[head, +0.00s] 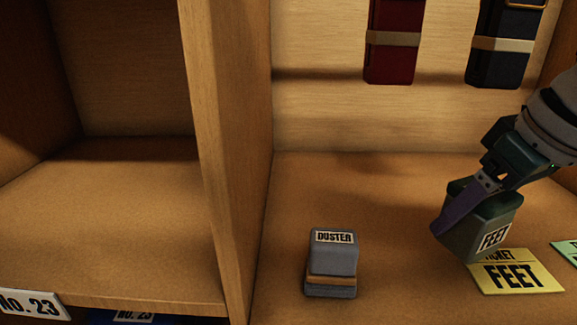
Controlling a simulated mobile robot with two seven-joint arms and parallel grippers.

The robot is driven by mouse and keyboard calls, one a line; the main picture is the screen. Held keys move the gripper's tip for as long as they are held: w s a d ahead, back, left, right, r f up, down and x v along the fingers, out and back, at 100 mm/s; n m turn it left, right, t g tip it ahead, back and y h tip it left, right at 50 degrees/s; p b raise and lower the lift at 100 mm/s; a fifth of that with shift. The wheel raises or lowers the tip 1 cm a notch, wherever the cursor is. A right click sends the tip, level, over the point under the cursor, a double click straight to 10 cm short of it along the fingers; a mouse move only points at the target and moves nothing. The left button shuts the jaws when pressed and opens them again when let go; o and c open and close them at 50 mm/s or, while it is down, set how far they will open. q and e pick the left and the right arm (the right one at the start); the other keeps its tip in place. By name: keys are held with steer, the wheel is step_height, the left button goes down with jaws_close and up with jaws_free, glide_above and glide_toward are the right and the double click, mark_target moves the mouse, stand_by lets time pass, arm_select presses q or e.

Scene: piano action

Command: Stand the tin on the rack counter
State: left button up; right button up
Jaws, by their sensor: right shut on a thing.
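A dark green tin (483,222) with a white label reading FEET is at the right of the head view. My right gripper (462,208) is shut on the tin from above, one purple finger showing along its left side. The tin looks tilted. Its lower edge is close to a yellow card (516,275) reading FEET, which lies on the wooden counter (400,220). I cannot tell whether the tin touches the counter. My left gripper is not in view.
A grey block labelled DUSTER (333,262) stands on the counter left of the tin. A green card (568,252) is at the right edge. A red case (393,62) and a dark blue case (505,62) are at the back. A wooden divider (225,130) borders an empty bay tagged No. 23.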

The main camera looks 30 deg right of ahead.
steer(key=w, duration=0.4)
steer(key=w+d, duration=0.1)
steer(key=w, duration=0.9)
steer(key=shift+d+b, duration=0.2)
steer(key=shift+b, duration=0.2)
steer(key=shift+f, duration=1.75)
steer(key=shift+f, duration=0.1)
steer(key=o, duration=1.6)
steer(key=v, duration=0.3)
steer(key=shift+w+d, duration=0.1)
steer(key=shift+w, duration=0.05)
steer(key=s, duration=0.7)
steer(key=s+a+p, duration=0.1)
steer(key=s, duration=0.3)
steer(key=shift+s+a, duration=0.2)
steer(key=shift+s, duration=0.4)
